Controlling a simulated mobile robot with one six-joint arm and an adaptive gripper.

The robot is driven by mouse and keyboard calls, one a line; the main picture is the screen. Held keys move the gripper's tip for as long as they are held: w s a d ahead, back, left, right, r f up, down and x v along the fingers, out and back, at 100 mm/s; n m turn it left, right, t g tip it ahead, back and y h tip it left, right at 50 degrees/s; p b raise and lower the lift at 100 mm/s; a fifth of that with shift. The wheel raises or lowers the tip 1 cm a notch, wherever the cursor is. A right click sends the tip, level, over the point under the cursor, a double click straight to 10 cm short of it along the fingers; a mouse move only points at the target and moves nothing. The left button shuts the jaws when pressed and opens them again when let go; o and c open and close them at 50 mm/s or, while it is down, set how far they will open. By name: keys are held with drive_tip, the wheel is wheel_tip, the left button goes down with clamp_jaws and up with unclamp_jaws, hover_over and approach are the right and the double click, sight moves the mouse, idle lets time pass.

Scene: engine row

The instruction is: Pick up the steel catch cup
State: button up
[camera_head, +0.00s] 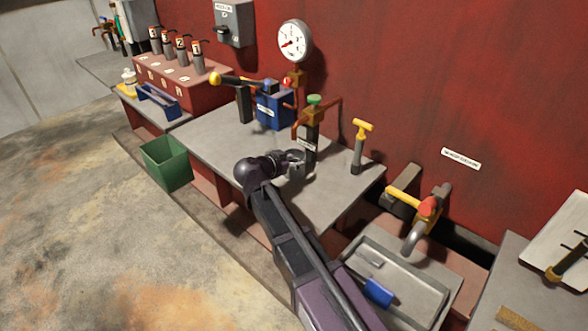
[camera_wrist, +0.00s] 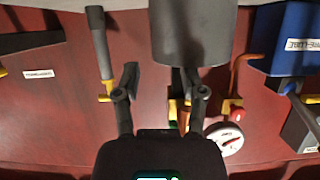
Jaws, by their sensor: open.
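The steel catch cup (camera_head: 297,170) is a small grey cylinder on the grey bench, below the green-topped valve. In the wrist view it appears as a large dark grey cylinder (camera_wrist: 193,28) at the top, right of centre. My gripper (camera_head: 290,157) is right beside the cup in the head view and partly hides it. In the wrist view my gripper (camera_wrist: 158,80) has its two fingers spread with nothing between them. The cup lies beyond the fingertips, closer to the right finger. I cannot tell whether that finger touches it.
The green-topped valve (camera_head: 314,118) stands behind the cup. A yellow-handled lever (camera_head: 360,145) stands to its right, and a blue box (camera_head: 274,110) to its left. A sink (camera_head: 400,275) lies at the lower right. The bench (camera_head: 215,140) left of my gripper is clear.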

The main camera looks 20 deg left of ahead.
sight(304, 159)
drive_tip(key=shift+b+x, duration=0.5)
drive_tip(key=shift+x, duration=1.2)
clamp_jaws()
